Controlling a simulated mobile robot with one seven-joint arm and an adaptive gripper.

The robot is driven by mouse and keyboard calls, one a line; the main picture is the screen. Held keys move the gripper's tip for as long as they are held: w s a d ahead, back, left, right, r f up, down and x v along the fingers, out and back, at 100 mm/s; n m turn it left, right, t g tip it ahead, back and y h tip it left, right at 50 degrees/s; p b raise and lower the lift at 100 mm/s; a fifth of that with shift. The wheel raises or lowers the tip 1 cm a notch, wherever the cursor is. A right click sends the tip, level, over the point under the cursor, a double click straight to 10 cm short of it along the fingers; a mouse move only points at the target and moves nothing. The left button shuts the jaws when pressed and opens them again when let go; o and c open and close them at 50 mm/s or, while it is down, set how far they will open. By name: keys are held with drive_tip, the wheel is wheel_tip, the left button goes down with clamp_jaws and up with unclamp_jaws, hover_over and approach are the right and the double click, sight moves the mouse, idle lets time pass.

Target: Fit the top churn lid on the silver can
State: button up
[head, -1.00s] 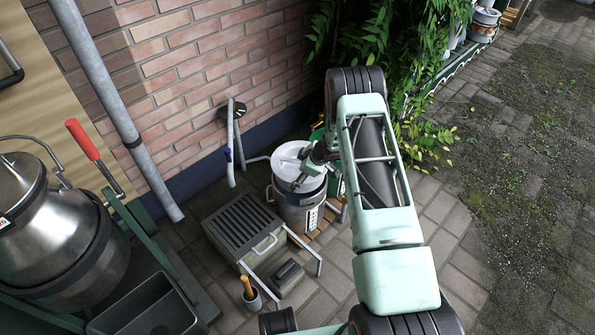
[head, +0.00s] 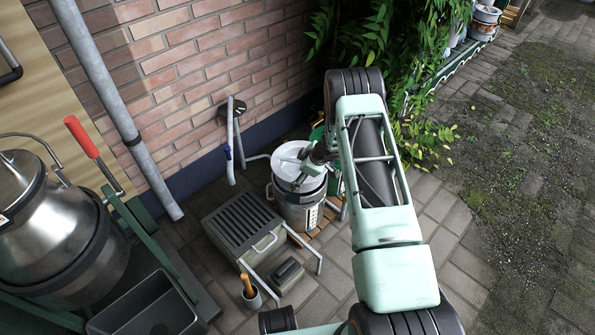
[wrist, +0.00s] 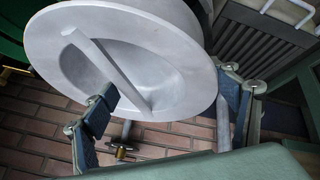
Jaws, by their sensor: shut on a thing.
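The pale grey churn lid (head: 286,152) is a round, dished disc with a bar across it. In the head view it lies over the mouth of the silver can (head: 292,213), with a dark band between them at the right. I cannot tell if they touch. My gripper (head: 303,170) comes in from the right and is shut on the lid. In the wrist view the lid (wrist: 185,75) fills the upper middle, with one finger of my gripper (wrist: 167,82) on each side. Its exact contact is unclear. The can is mostly hidden there behind the lid.
A grey box with a slatted top (head: 243,222) stands left of the can. A small cup with a wooden handle (head: 252,299) is in front of the box. The brick wall (head: 195,75) and pipes are behind. Green leaves (head: 425,75) hang at the right; paving there is open.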

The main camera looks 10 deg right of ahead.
sight(311, 180)
drive_tip(key=shift+w+f+b, duration=0.1)
drive_tip(key=shift+f+b, duration=1.65)
drive_tip(key=shift+f, duration=1)
idle(0.7)
drive_tip(key=shift+f, duration=0.35)
drive_tip(key=shift+f+b, duration=0.1)
drive_tip(key=shift+b, duration=0.25)
drive_tip(key=o, duration=1.4)
drive_tip(key=shift+o, duration=1.1)
drive_tip(key=shift+f, duration=0.15)
drive_tip(key=v, duration=1.2)
